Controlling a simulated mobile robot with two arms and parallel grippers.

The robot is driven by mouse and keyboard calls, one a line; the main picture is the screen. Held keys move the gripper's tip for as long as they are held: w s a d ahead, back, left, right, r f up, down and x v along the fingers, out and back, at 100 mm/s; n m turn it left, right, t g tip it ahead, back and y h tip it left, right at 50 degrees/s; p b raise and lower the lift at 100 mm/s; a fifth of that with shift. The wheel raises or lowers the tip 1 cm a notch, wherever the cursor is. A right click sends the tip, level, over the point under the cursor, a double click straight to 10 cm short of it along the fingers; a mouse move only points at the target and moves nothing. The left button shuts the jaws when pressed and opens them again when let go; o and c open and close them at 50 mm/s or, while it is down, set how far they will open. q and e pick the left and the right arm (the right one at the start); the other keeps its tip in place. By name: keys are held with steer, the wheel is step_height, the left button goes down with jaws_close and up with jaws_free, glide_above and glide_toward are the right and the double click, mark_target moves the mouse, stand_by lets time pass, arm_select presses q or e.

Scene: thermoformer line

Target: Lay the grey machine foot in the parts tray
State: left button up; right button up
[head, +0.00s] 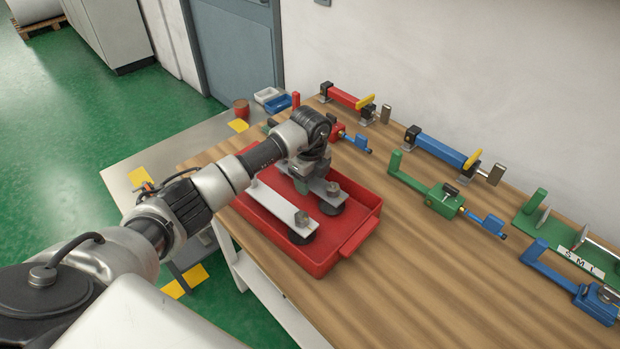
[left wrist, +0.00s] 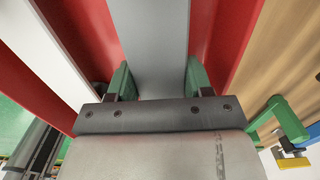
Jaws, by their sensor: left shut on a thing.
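The grey machine foot (head: 323,187) is a flat grey bar with a metal block and a dark round pad at its near end. My left gripper (head: 302,184) comes down over the red parts tray (head: 348,240) and is shut on the bar. In the left wrist view the grey machine foot (left wrist: 157,45) runs between the green fingertips of my left gripper (left wrist: 157,82). The foot is inside the tray's outline; I cannot tell whether it touches the floor. My right gripper is not in view.
A similar, whiter bar (head: 275,203) with a dark pad lies in the tray, left of and parallel to the grey one. Red, blue and green clamps, such as the green one (head: 440,198), stand on the wooden bench (head: 420,290). The bench front is clear.

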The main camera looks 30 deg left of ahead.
arm_select(q)
steer(key=shift+f+b, duration=0.35)
steer(key=shift+f, duration=0.1)
stand_by(0.5)
steer(key=o, duration=1.3)
steer(key=shift+o, duration=0.5)
step_height(320, 180, up, 11)
steer(key=shift+f+b, duration=0.1)
steer(key=shift+b, duration=0.45)
steer(key=shift+s, duration=0.1)
